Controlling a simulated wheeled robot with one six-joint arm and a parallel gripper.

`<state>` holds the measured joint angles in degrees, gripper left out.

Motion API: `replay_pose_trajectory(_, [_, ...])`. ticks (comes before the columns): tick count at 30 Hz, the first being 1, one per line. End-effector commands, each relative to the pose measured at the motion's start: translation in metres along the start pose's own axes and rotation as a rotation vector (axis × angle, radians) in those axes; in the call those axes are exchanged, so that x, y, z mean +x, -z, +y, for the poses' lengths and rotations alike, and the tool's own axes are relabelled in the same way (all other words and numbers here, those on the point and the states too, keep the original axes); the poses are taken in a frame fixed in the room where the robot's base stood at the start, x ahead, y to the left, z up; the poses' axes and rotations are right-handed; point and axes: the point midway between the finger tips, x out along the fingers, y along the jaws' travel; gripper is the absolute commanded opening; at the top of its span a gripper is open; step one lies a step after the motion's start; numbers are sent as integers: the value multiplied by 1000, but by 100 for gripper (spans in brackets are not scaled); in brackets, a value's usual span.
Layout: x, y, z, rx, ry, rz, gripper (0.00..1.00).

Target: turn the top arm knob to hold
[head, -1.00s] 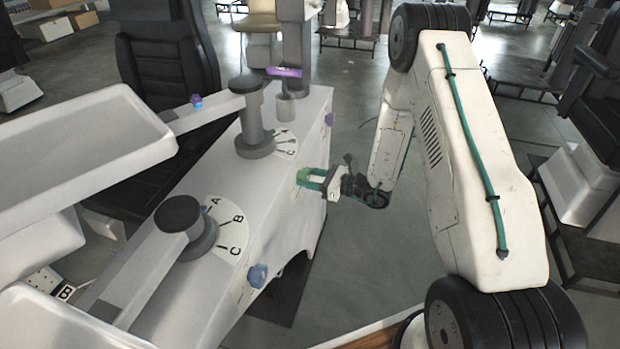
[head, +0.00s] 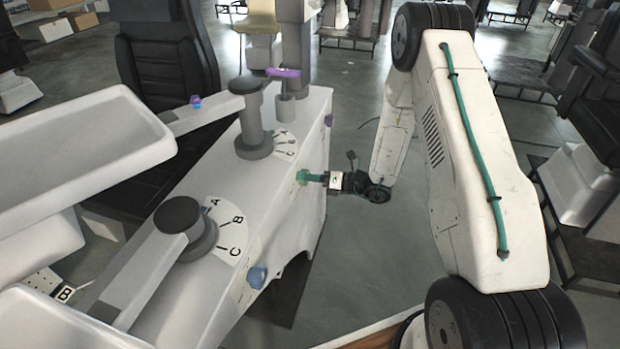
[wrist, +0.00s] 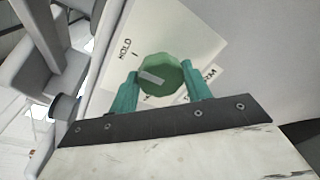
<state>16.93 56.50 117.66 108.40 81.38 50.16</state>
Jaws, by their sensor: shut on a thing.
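The green knob (wrist: 160,74) sits on a white label plate (wrist: 172,35) on the side of the lift column housing. A pale bar on its face lies toward the left finger. The word HOLD (wrist: 124,48) with a tick is up and left of the knob. Another label (wrist: 207,73) at the right is partly covered by a finger, and one below is mostly hidden. My gripper (wrist: 160,90) has its teal fingers shut on the knob, one on each side. In the head view, my gripper (head: 312,177) meets the housing side, its fingers seen nearly edge-on.
A blue knob (head: 257,276) and a purple knob (head: 329,119) are on the same housing side. Dials (head: 232,222) and grey columns stand on top. White trays (head: 75,150) and a black chair (head: 168,65) are at the left.

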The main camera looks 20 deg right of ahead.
Motion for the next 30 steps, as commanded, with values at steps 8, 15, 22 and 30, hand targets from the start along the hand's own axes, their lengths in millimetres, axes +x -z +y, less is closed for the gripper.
replay_pose_trajectory(8, [-1, 1, -1, 29, 2, 3, 26])
replay_pose_trajectory(15, [-1, 1, -1, 29, 2, 3, 26])
replay_pose_trajectory(22, [0, 1, -1, 28, 0, 3, 69])
replay_pose_trajectory(30, [-6, 0, 0, 27, 0, 2, 69])
